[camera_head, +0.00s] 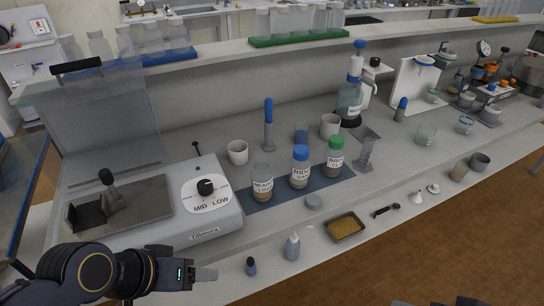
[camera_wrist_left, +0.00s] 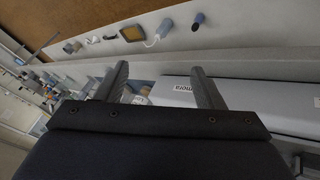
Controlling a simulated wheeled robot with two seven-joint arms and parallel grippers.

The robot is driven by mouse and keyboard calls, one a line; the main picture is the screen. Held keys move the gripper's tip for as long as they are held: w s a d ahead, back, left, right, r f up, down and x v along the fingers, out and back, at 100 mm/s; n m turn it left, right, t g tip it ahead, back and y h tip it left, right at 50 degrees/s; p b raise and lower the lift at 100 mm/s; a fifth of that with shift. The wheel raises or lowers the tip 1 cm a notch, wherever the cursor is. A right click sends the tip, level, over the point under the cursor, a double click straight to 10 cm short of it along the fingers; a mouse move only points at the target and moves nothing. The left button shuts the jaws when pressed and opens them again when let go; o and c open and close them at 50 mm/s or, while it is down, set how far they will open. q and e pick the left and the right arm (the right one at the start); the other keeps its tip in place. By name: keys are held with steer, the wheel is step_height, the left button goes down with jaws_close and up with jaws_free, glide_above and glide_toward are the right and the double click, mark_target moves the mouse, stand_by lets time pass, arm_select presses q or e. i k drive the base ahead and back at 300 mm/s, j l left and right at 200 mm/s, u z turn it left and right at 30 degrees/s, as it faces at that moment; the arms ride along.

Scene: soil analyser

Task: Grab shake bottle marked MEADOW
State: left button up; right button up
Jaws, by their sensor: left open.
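The MEADOW bottle (camera_head: 262,184) stands upright at the left end of a dark blue mat (camera_head: 258,205), with a clear top and brown soil low inside. The blue-capped RIDGE bottle (camera_head: 300,168) and a green-capped bottle (camera_head: 336,157) stand to its right on the mat. My left gripper (camera_head: 206,275) is low in front of the shaker, left of and nearer than the MEADOW bottle, and well apart from it. In the left wrist view its two fingers (camera_wrist_left: 162,86) are spread and empty. Small bottle-like shapes between them are too unclear to name.
The shaker (camera_head: 215,219) with its MID/LOW dial stands left of the mat. White cups (camera_head: 238,152) and a blue-topped tool (camera_head: 268,125) stand behind.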

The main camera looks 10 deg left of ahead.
mark_target(261, 175)
steer(key=u, duration=1.7)
steer(key=k+l+u, duration=0.55)
steer(key=l, duration=0.25)
